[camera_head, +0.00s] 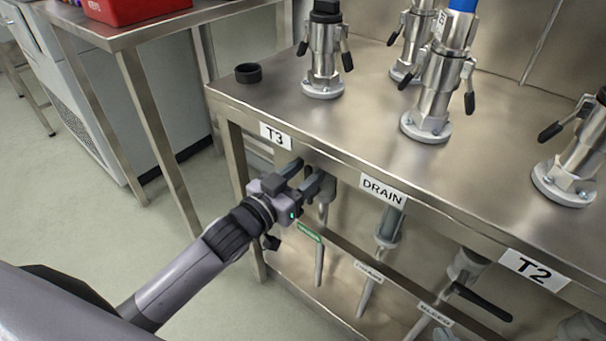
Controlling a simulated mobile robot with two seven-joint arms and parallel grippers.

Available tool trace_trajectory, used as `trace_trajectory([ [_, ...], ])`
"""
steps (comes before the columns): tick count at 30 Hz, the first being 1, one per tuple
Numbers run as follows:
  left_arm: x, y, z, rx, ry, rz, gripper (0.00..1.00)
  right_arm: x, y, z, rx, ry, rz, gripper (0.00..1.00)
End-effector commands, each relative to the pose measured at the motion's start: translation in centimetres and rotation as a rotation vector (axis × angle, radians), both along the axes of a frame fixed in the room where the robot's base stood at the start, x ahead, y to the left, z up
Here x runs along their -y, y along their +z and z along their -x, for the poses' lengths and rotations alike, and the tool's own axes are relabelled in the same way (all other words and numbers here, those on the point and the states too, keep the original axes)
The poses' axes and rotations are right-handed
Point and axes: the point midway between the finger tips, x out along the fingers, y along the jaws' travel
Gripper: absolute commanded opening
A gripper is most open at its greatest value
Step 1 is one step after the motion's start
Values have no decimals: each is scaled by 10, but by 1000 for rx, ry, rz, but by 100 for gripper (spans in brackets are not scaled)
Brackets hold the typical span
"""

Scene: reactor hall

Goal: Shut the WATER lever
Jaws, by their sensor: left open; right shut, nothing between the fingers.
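A pipe (320,262) with a green label (308,233) runs down under the bench below the T3 sign. The label's lettering is too small to read surely, so I cannot tell if it marks the WATER lever. My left gripper (306,176) is open in front of the bench's front edge, between the T3 and DRAIN signs. It covers the top of that pipe and its valve. A black piece (272,242), perhaps a lever end, shows just below the gripper's wrist; contact cannot be told. My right gripper is not in view.
The steel bench (370,155) carries several metal couplings and a black ring (248,74). Under it are a DRAIN pipe valve (388,228) and a black lever (482,301) near the T2 sign (535,268). A side table (120,38) holds a red box (130,8).

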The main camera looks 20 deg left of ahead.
Motion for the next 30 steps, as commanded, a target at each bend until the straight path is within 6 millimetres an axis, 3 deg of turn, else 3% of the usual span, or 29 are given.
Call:
trace_trajectory([
  [3,0,0,0,0,0,0,45,0,0,0,0,1,0,0],
  [5,0,0,0,0,0,0,28,0,0,0,0,1,0,0],
  [7,0,0,0,0,0,0,6,0,1,0,0,1,0,0],
  [8,0,0,0,0,0,0,0,0,1,0,0,1,0,0],
  [20,-3,1,-1,-15,1,37,0,2,7,-1,9,-1,19,0],
  [25,-11,2,-3,-45,2,120,0,5,14,-1,7,-10,21,0],
  [30,-21,1,-7,-92,3,247,0,14,6,3,-36,-30,32,0],
])
